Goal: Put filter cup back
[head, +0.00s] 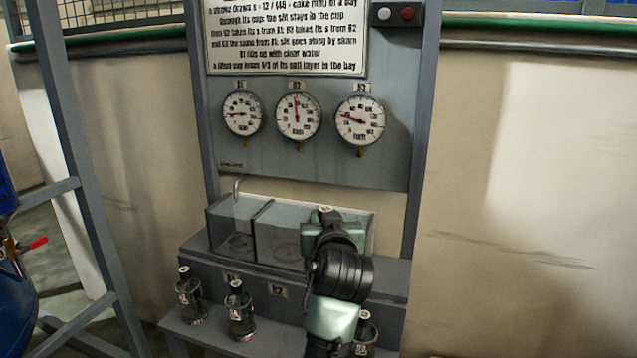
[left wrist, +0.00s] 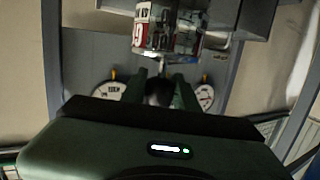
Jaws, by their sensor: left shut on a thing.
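My left gripper (head: 325,222) is over the right part of the clear tank (head: 285,238). In the left wrist view its two green fingers (left wrist: 162,88) are closed around a dark knob of a clear filter cup (left wrist: 167,34) with red and white markings. In the head view that cup is mostly hidden behind my gripper and arm. Other filter cups stand on the low front shelf: one at the far left (head: 190,297), one beside it (head: 240,312), and one at the right (head: 364,332), partly covered by my arm. My right gripper is not in view.
A grey step with labels (head: 279,291) fronts the tank. Three dial gauges (head: 297,116) and a sign (head: 287,35) are on the grey panel behind. A grey frame post (head: 75,150) stands at the left.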

